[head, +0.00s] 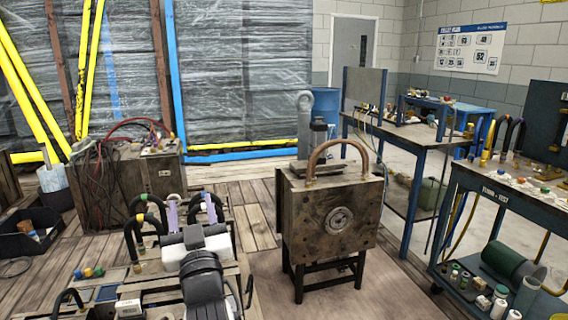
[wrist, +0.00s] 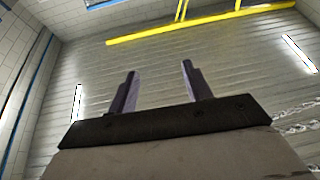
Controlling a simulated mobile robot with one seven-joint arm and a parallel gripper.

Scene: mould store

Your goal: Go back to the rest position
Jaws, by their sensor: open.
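My gripper (wrist: 158,78) shows in the wrist view with its two grey fingers standing well apart. Nothing is between them. It faces a pale ribbed surface, with no object close to the fingertips. In the head view my arm rises at the lower centre-left, with black and white links; its far end is hard to make out against the clutter behind it.
A worn metal mould block (head: 330,212) with a curved handle stands on a black stand right of my arm. Blue workbenches (head: 495,197) line the right side. A cable-covered box (head: 150,172) stands left. Bare floor (head: 375,295) shows at front right.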

